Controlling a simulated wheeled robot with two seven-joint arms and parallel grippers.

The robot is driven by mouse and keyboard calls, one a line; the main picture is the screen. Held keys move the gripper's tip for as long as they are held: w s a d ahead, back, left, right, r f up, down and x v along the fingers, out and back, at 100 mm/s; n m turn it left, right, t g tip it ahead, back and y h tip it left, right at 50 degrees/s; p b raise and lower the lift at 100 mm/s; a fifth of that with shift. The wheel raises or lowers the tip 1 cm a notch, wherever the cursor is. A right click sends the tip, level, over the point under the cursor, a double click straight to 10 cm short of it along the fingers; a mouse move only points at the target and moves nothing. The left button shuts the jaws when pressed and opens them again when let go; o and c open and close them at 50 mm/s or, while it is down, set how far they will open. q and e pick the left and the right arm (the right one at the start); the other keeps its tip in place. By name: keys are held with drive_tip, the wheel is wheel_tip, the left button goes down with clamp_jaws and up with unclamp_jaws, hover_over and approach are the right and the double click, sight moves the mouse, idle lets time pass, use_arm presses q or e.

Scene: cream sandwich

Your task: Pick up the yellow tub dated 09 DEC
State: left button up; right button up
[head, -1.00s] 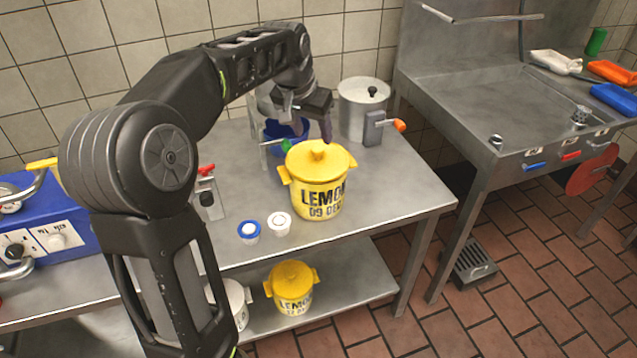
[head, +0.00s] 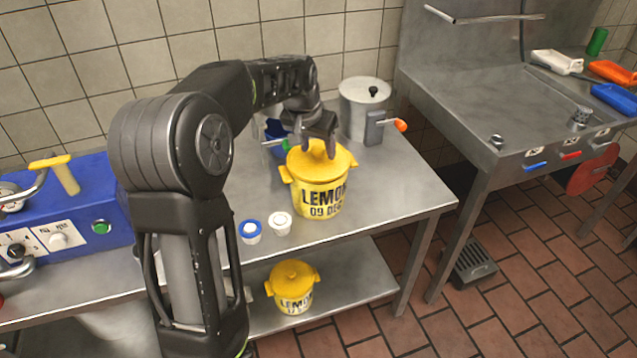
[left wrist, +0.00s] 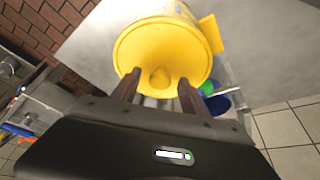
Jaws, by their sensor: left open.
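The yellow tub (head: 320,190) stands upright on the steel table and reads "LEMON 09 DEC", with side handles and a lid with a knob. My left gripper (head: 318,150) is open just above its lid. In the left wrist view the two fingers (left wrist: 160,92) stand on either side of the lid knob (left wrist: 159,77), with the tub (left wrist: 165,45) beyond them; I cannot tell whether they touch it. A second yellow tub (head: 292,288), also marked LEMON, sits on the lower shelf; its date is too small to read. My right gripper is not in view.
A steel pot (head: 365,108) with an orange-tipped handle stands behind right of the tub. A blue container (head: 275,130) is behind left. Two small cups (head: 265,228) sit in front left. A blue machine (head: 70,215) is at far left.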

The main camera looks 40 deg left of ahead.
use_arm(q)
drive_tip(key=shift+c, duration=0.5)
clamp_jaws()
idle(0.4)
drive_tip(key=shift+r, duration=0.1)
idle(0.8)
